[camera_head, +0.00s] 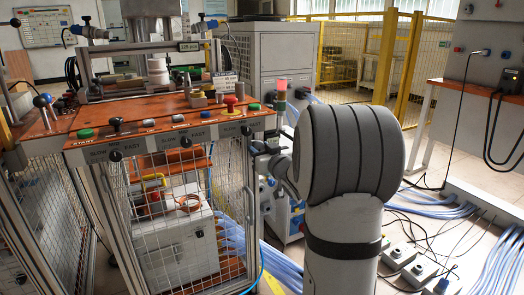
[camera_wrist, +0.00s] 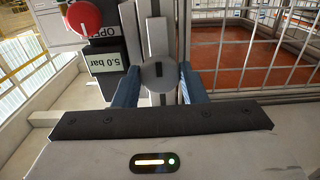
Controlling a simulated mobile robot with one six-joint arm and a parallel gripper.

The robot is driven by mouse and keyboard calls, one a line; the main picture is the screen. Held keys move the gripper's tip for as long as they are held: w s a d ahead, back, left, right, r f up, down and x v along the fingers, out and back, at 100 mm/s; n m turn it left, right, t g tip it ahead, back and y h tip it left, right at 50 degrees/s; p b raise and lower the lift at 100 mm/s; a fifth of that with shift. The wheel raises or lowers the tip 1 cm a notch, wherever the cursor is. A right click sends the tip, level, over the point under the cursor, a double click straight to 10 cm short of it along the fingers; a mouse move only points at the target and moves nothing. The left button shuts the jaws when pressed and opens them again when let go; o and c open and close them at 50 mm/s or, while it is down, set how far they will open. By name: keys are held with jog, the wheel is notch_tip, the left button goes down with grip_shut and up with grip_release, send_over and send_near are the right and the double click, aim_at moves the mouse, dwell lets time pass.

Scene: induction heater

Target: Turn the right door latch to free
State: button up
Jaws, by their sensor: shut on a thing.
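The latch (camera_wrist: 159,72) is a round grey knob with a short dark mark on its face, set against a grey upright profile. In the wrist view my gripper (camera_wrist: 157,84) has its two blue fingers on either side of the knob, shut on it. In the head view my gripper (camera_head: 268,160) is at the right front post of the machine's mesh cage (camera_head: 180,210). The latch itself is hidden or too small to tell there. My own arm covers the area right of the gripper.
A red knob (camera_wrist: 83,17) and a display reading 5.0 bar (camera_wrist: 106,62) are left of the latch in the wrist view. An orange-topped control panel (camera_head: 165,118) overhangs the cage. Blue hoses (camera_head: 440,205) and power boxes (camera_head: 420,270) lie on the floor at right.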

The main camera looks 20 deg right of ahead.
jog(key=shift+f, duration=0.15)
jog(key=o, duration=1)
jog(key=shift+s+d+p, duration=0.15)
jog(key=shift+s+p, duration=1)
jog(key=shift+s, duration=2.75)
